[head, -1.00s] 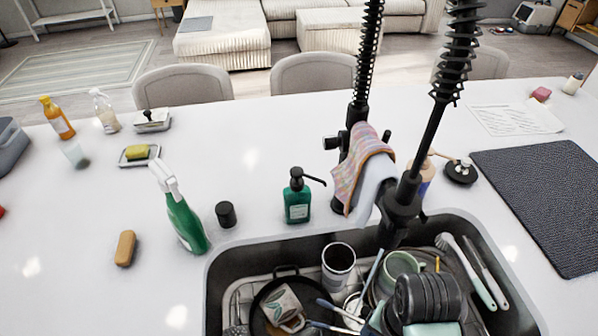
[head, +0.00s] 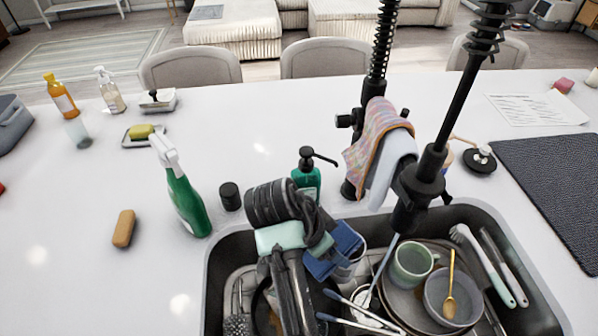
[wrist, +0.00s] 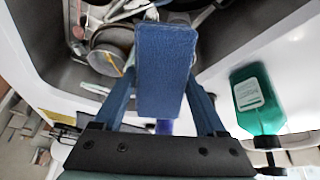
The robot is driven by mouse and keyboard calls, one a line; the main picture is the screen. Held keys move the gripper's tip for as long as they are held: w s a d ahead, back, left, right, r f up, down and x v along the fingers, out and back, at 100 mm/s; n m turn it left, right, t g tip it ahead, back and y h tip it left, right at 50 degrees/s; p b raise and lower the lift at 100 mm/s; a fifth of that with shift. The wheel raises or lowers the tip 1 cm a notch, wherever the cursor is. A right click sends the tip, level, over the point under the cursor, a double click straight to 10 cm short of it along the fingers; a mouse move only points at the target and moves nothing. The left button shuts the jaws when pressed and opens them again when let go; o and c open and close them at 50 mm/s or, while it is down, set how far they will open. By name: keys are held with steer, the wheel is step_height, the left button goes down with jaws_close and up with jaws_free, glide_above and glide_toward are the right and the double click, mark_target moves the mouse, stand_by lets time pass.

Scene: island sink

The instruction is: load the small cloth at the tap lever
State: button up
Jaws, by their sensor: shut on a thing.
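A multicoloured cloth (head: 374,135) hangs over the black tap (head: 352,150) behind the sink. A pale blue-white cloth (head: 390,165) hangs beside it on the right, partly behind the tap spout. My gripper (head: 334,250) is above the left-middle of the sink, in front of the green soap dispenser and below the cloths, apart from them. In the wrist view it is shut on a blue flat block (wrist: 166,70); whether this is a sponge or folded cloth I cannot tell. The lever end is partly hidden by the cloths.
The sink (head: 480,212) holds plates, a green mug (head: 410,265), a bowl and several brushes and utensils. The green soap dispenser (head: 307,180) stands behind my gripper, a spray bottle (head: 183,195) to the left. A dark mat (head: 555,185) lies right. The left counter has free room.

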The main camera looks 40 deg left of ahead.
mark_target(331, 276)
steer(key=shift+m+t+h, duration=0.6)
steer(key=shift+t+h, duration=0.1)
steer(key=shift+h, duration=0.1)
steer(key=s, duration=0.1)
steer(key=s+a, duration=0.2)
steer(key=shift+s+a+f+p, duration=0.1)
steer(key=shift+a+f+p, duration=0.15)
steer(key=shift+f+p, duration=0.05)
steer(key=shift+s+d+m+t+h, duration=0.65)
steer(key=shift+s+h, duration=0.45)
steer(key=shift+s, duration=1.2)
steer(key=w+d+f+b, duration=0.3)
steer(key=w+d, duration=0.5)
steer(key=w, duration=0.2)
steer(key=shift+w+d+f, duration=0.2)
steer(key=shift+w+d, duration=0.1)
steer(key=shift+w, duration=0.1)
steer(key=shift+a, duration=0.1)
steer(key=shift+s+a+p, duration=0.2)
steer(key=shift+s+a, duration=0.6)
steer(key=shift+s, duration=0.25)
steer(key=shift+s+a+p, duration=0.2)
steer(key=shift+s+a, duration=0.65)
steer(key=shift+s, duration=0.15)
steer(key=shift+s+a+p, duration=0.2)
steer(key=shift+s+a, duration=0.6)
steer(key=shift+s, duration=0.25)
